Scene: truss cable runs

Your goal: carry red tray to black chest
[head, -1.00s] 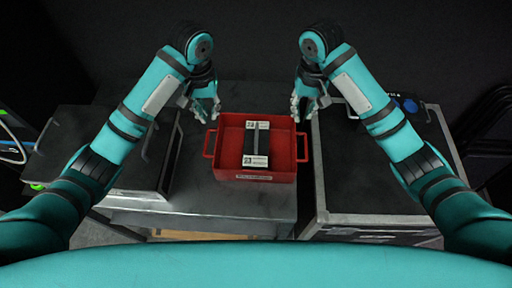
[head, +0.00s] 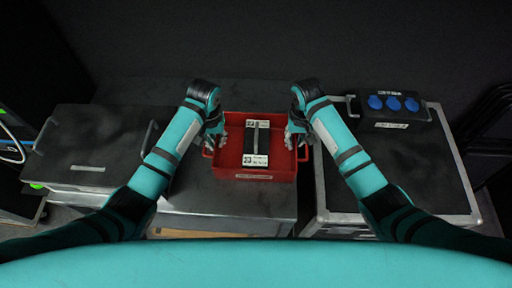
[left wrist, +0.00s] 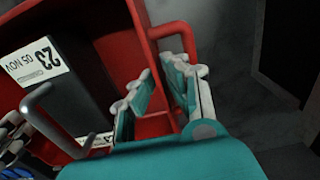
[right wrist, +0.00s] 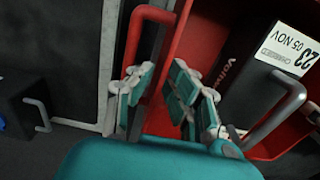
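The red tray (head: 284,174) stands on a grey metal table and holds a dark box with white labels (head: 256,143). My left gripper (head: 213,141) is at the tray's left handle; in the left wrist view its fingers (left wrist: 163,100) are spread at the red wall and handle (left wrist: 174,32). My right gripper (head: 296,139) is at the right handle; its spread fingers (right wrist: 158,98) straddle the line of the handle (right wrist: 146,15). Neither shows a closed grip. A black chest with metal edges (head: 400,180) stands right of the tray. Another black case (head: 85,145) stands left.
The grey table (head: 200,195) has bare surface in front of the tray. A black box with blue round sockets (head: 395,110) sits at the back of the right chest; the rest of that lid is clear. The left case has raised handles. A dark wall is behind.

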